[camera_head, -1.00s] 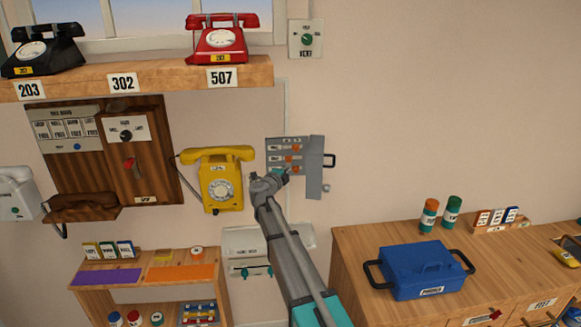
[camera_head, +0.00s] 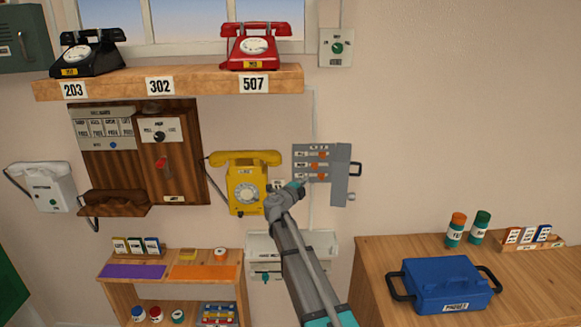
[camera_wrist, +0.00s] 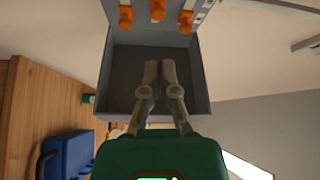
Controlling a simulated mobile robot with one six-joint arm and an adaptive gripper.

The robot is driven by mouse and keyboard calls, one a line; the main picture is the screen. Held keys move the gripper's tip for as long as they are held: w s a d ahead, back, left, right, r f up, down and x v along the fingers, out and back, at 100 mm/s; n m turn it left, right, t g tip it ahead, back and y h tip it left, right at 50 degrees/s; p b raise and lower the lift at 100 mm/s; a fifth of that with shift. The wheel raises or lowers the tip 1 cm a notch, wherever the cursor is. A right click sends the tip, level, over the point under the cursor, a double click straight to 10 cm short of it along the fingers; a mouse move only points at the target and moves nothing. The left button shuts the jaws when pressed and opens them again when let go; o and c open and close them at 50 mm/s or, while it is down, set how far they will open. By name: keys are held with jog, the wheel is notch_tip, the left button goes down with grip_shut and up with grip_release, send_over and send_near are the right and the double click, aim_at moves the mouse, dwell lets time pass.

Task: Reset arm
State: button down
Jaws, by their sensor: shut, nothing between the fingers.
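My gripper (camera_wrist: 160,70) is shut and empty. In the wrist view its fingers lie together in front of a grey box-like recess (camera_wrist: 121,60) with orange knobs (camera_wrist: 158,10) on the panel at the top. In the head view my gripper (camera_head: 299,184) is at the lower left of the grey wall panel (camera_head: 340,180), which carries several orange knobs (camera_head: 318,166). I cannot tell whether the fingertips touch it. My arm reaches up from the bottom of the head view.
A yellow phone (camera_head: 246,190) is just left of my gripper. A wooden shelf (camera_head: 200,82) above holds black (camera_head: 88,55) and red (camera_head: 254,47) phones. A blue toolbox (camera_head: 446,285) sits on the wooden cabinet (camera_head: 385,252) at right. The wall at upper right is bare.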

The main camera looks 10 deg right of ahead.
jog(key=s+a+n+t+y, duration=0.4)
jog(key=a+n+y, duration=0.3)
jog(key=n+y, duration=0.55)
jog(key=s+a+f+n+g+y, duration=0.3)
jog(key=s+f+n+g+y, duration=0.15)
jog(key=s+f+n, duration=0.3)
jog(key=s+d+f+n+g+h, duration=0.1)
jog(key=s+d+f+g, duration=0.3)
jog(key=s, duration=0.5)
jog(key=s+d+f+n+g+h, duration=0.1)
jog(key=s+d+f+g+h, duration=0.1)
jog(key=s, duration=0.8)
jog(key=s+d+f+n+g+h, duration=0.1)
jog(key=s+d+f+g+h, duration=0.1)
jog(key=s+d+f+g, duration=0.3)
jog(key=s+f+g, duration=0.1)
jog(key=s+g, duration=0.2)
jog(key=s, duration=0.1)
jog(key=shift+s+d+n+h, duration=0.15)
jog(key=shift+d+n+h, duration=0.15)
jog(key=shift+n, duration=0.1)
jog(key=shift+a, duration=0.15)
